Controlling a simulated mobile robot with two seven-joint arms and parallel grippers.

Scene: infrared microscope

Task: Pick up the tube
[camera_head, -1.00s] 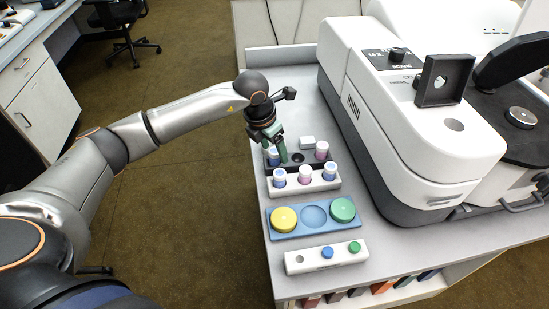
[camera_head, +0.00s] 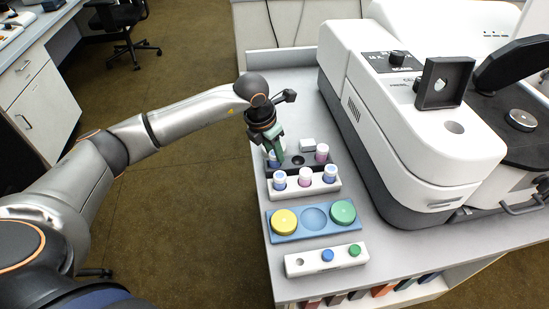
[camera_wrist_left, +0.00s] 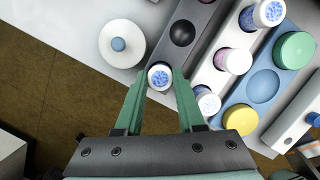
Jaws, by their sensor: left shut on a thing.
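The tube (camera_wrist_left: 159,76) has a white cap with a blue speckled top. In the left wrist view it sits between the two green fingertips of my left gripper (camera_wrist_left: 158,88), which is shut on it. In the head view my left gripper (camera_head: 273,148) points down at the left end of the dark rack (camera_head: 290,167), and its fingers mostly hide the tube. I cannot tell whether the tube is clear of its hole. The dark rack also has an empty middle hole (camera_wrist_left: 182,33) and a pink-capped tube (camera_head: 322,152). My right gripper is not in view.
A white rack (camera_head: 318,190) with several tubes stands just in front. Nearer are a blue tray (camera_head: 300,232) with yellow and green lids and a small white block (camera_head: 310,264). A white object (camera_head: 307,144) stands behind the dark rack. The microscope (camera_head: 430,150) fills the right.

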